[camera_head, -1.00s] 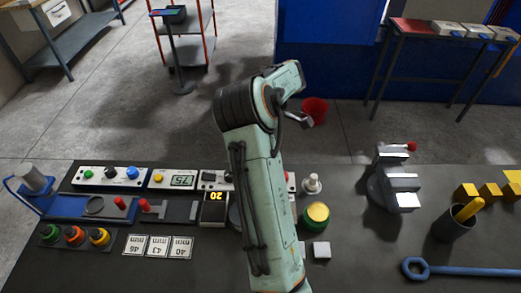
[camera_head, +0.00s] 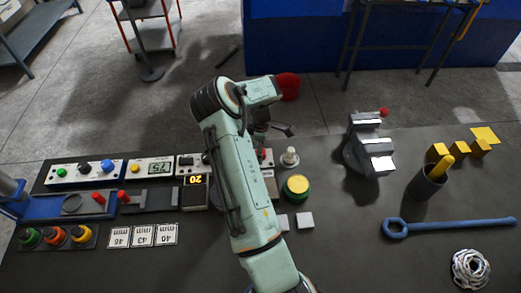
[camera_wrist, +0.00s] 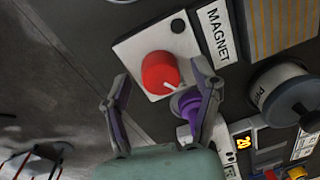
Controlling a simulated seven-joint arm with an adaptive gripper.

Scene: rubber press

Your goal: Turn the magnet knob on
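The magnet knob (camera_wrist: 160,72) is round and red with a white pointer line, on a white panel (camera_wrist: 127,50) beside a "MAGNET" label (camera_wrist: 218,35) in the wrist view. The pointer line slants toward the lower right of that picture. My gripper (camera_wrist: 162,78) is open, with one finger to each side of the knob in the picture. I cannot tell whether either finger touches it. In the head view my gripper (camera_head: 278,130) hangs over the bench's back edge, and my arm hides most of the magnet panel.
A pale knobbed post (camera_head: 289,157) and a green-and-yellow button (camera_head: 297,187) stand right of my arm. A vise (camera_head: 370,150) is farther right. Left are a panel reading 75 (camera_head: 160,168) and a display reading 20 (camera_head: 195,181). A wrench (camera_head: 450,225) lies front right.

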